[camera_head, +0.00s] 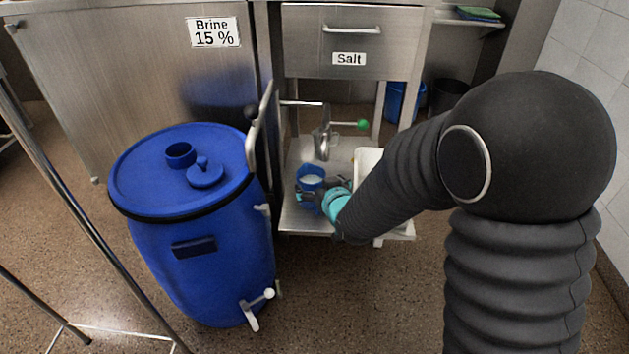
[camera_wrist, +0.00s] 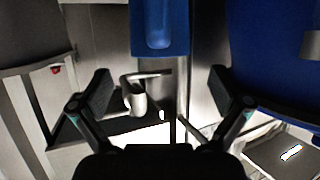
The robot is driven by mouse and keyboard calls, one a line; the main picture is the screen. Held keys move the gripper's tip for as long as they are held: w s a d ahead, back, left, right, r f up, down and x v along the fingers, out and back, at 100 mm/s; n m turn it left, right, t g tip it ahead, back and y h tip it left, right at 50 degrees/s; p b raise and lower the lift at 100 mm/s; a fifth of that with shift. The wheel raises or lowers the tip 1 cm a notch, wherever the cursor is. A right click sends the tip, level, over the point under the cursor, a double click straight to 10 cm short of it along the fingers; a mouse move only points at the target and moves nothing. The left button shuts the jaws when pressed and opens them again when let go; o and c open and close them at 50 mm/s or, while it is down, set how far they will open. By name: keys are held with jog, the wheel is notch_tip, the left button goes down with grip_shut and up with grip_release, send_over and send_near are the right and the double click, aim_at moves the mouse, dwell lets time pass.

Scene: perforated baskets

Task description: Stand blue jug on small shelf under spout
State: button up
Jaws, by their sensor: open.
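The blue jug (camera_head: 309,172) stands upright on the small steel shelf (camera_head: 294,222), its open top showing a pale inside. The steel spout (camera_head: 322,145) with a green-ended lever hangs just behind and above it; I cannot tell whether it is exactly over the opening. My gripper (camera_head: 322,191) is beside the jug on its near right side, with turquoise parts showing. In the wrist view my gripper (camera_wrist: 160,92) has its fingers wide apart with nothing between them. A blue body with a raised bar, apparently the jug (camera_wrist: 158,25), is beyond the fingertips. The spout also shows there (camera_wrist: 137,98).
A large blue barrel (camera_head: 185,240) with a white tap stands left of the shelf. A white bin (camera_head: 368,162) is right of the jug. The Salt drawer (camera_head: 350,40) is above, and the Brine tank (camera_head: 120,70) is behind the barrel. Floor in front is clear.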

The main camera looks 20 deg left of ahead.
jog(key=v, duration=0.7)
jog(key=s+d+r+m+g+h, duration=0.1)
jog(key=s+d+r+m+h, duration=0.2)
jog(key=d, duration=0.6)
jog(key=s+d+r+m+h, duration=0.15)
jog(key=d+r, duration=0.25)
jog(key=d, duration=0.5)
jog(key=s+d+r+m+g+h, duration=0.2)
jog(key=s+d+r+g+h, duration=0.1)
jog(key=s+d, duration=0.9)
jog(key=s+g, duration=0.1)
jog(key=s, duration=0.3)
jog(key=shift+s+r+m, duration=0.3)
jog(key=shift+s+m, duration=0.05)
jog(key=shift+s, duration=0.05)
jog(key=shift+h, duration=0.25)
